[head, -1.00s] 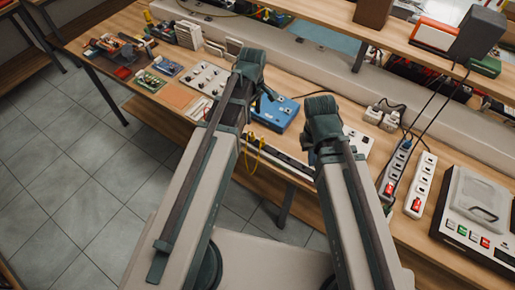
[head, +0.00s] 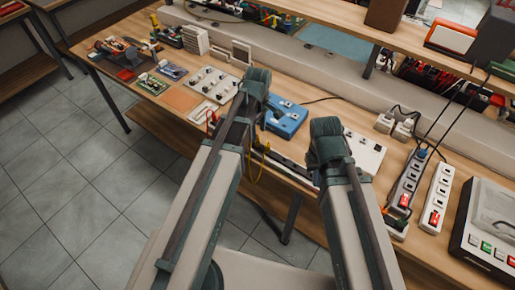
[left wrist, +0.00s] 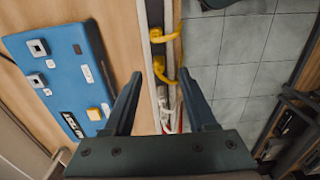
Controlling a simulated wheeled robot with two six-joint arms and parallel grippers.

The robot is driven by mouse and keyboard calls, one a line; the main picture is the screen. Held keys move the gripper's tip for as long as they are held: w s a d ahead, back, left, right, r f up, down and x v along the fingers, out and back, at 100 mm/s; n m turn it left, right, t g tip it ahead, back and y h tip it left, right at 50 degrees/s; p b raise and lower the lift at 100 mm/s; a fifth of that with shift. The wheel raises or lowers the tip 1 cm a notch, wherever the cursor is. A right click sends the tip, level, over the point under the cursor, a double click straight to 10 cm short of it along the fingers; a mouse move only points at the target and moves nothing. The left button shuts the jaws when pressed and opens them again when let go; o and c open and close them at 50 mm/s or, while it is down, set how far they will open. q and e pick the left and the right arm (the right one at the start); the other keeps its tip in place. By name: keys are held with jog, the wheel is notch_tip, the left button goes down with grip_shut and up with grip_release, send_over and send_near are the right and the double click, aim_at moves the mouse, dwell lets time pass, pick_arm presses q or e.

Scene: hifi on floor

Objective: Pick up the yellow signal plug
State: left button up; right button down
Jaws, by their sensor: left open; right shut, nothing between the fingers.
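The yellow signal plug appears as yellow hooked cable ends (left wrist: 163,70) over a narrow rail at the table's edge in the left wrist view. In the head view a yellow loop (head: 256,165) hangs at the front edge, partly behind my left arm. My left gripper (left wrist: 162,77) is open, its two fingers spread on either side of the lower yellow end in the picture; I cannot tell the height gap. My left gripper (head: 268,116) also shows in the head view, fingers mostly hidden. My right gripper (head: 318,165) is shut and empty right of it, its tips largely hidden.
A blue box (head: 288,122) lies on the table beside my left gripper; it also shows in the left wrist view (left wrist: 55,60). Circuit boards (head: 172,71) lie at left. Open floor (head: 85,185) lies front left.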

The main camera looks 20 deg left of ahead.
aim_at(257, 143)
pick_arm(q)
jog(key=shift+f, duration=0.3)
notch_tip(257, 143, down, 5)
jog(key=b, duration=0.5)
jog(key=shift+w+a+f, duration=0.1)
jog(key=shift+a+f, duration=0.05)
grip_shut()
